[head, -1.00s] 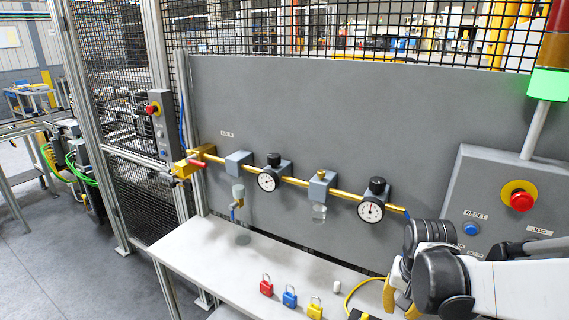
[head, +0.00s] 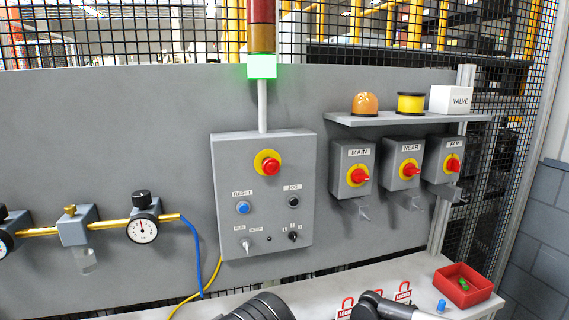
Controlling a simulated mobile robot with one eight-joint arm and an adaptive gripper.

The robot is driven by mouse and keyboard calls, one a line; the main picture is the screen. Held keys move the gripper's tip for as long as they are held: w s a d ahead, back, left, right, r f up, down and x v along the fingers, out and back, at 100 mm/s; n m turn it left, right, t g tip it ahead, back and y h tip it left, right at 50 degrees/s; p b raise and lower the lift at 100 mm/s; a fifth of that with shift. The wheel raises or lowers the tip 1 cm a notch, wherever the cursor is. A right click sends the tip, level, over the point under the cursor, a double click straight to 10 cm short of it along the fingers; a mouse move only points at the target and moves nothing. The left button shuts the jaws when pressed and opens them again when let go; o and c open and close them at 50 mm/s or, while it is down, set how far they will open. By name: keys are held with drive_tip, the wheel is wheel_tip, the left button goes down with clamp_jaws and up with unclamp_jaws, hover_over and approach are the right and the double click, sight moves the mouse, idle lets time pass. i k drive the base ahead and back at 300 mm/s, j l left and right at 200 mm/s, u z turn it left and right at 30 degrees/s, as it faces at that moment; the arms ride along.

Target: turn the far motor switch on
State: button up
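The far motor switch (head: 434,172) is a grey box labelled FAR on the panel at the right, with a red rotary knob (head: 453,164) on a yellow plate. The knob is too small for me to tell its setting. The near switch (head: 392,176) and the main switch (head: 340,181) are similar boxes to its left. A metal hasp hangs below each box. My arm shows at the bottom edge, well below the switches. My gripper is outside the picture.
A shelf (head: 385,119) above the switches holds an orange dome, a yellow spool and a white VALVE box. A control box (head: 225,185) with a red button stands left of them. Below, a bench (head: 408,270) holds red lockout tags and a red bin (head: 483,293).

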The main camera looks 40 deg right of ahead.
sight(453, 165)
drive_tip(key=z, duration=2.45)
